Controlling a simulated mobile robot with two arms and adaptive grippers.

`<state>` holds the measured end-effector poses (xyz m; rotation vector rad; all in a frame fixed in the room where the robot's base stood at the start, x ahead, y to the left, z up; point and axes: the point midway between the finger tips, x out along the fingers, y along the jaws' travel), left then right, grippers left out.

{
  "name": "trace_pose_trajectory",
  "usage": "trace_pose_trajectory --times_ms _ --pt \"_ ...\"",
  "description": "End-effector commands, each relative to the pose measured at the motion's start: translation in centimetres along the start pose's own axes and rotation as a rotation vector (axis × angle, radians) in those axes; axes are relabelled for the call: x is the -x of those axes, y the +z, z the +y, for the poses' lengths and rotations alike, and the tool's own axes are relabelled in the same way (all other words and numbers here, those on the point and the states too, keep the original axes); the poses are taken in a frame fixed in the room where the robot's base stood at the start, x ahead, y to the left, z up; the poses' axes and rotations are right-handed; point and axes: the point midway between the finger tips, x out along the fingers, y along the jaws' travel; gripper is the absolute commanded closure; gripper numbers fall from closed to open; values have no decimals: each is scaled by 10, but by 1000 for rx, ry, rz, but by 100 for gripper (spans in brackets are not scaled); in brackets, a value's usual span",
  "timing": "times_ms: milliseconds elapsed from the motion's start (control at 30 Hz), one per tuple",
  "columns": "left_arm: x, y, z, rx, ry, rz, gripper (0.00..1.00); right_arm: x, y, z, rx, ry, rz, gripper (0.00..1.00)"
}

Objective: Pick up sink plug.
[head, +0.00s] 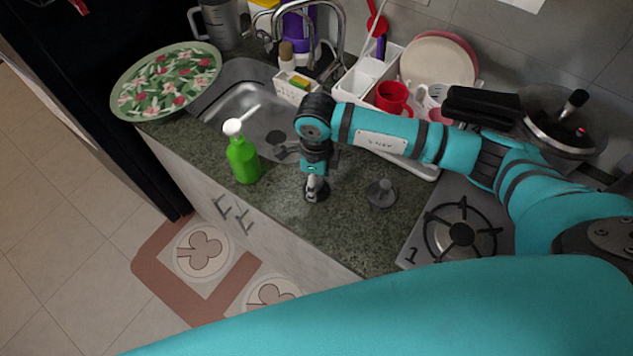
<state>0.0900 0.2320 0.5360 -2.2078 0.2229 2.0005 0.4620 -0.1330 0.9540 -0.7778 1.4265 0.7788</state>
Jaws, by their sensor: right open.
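A grey sink plug (381,193) with a round base and an upright knob stands on the dark green speckled counter (345,225), right of the sink. My right gripper (316,192) points down over the counter, left of the plug and apart from it. Its fingers are small and dark in this view, and they are open with nothing seen between them. The steel sink (225,108) lies behind and left of the gripper, partly hidden by my right arm. My left gripper is not in view.
A green soap bottle (243,160) stands left of my right gripper at the counter's front edge. The stove burner (462,234) is right of the plug. A dish rack with plates (437,62) and a red mug (393,97) stands behind my arm. A floral tray (165,82) is far left.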

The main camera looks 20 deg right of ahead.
Motion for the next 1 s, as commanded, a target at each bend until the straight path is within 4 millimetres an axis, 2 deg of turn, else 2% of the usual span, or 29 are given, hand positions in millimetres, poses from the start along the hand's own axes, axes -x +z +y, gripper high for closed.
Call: trace_pose_trajectory --times_ms 133,167,567,1000 --pt "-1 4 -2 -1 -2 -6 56 0 0 0 0 0 0 43" --pt "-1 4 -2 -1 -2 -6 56 0 0 0 0 0 0 46" --pt "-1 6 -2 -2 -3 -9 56 0 0 0 0 0 0 98" --pt "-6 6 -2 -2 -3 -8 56 5 0 -1 0 -2 -1 100"
